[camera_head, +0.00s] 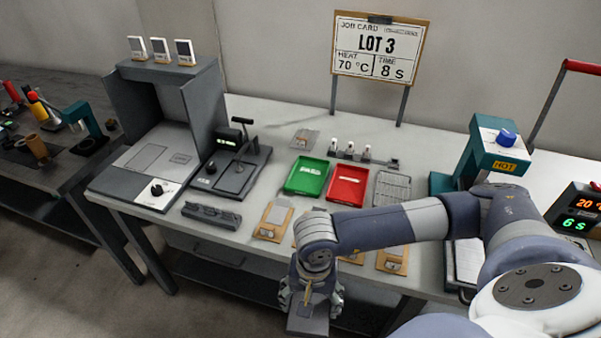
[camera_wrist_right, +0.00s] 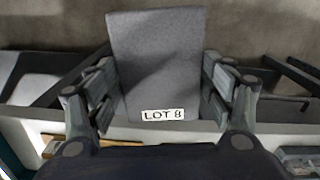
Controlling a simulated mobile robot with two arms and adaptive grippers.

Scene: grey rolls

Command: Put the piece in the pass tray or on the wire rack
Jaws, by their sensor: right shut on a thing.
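The piece (camera_wrist_right: 155,65) is a grey slab with a white label reading LOT 8 near its lower end in the right wrist view. My right gripper (camera_wrist_right: 162,85) is shut on it, one finger on each side. In the head view my right gripper (camera_head: 311,292) holds the piece (camera_head: 308,325) off the table's front edge, at the bottom of the picture. The green pass tray (camera_head: 290,187) and the wire rack (camera_head: 392,188) are on the table behind my arm. No piece shows on either. My left gripper is not in view.
A red tray (camera_head: 347,203) sits between the green tray and the rack. The job card (camera_head: 380,48) reads LOT 3, 70 °C, 8 s. A teal press (camera_head: 490,155) marked HOT stands right; a grey booth (camera_head: 165,130) stands left. Several wooden-backed items (camera_head: 273,220) line the front edge.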

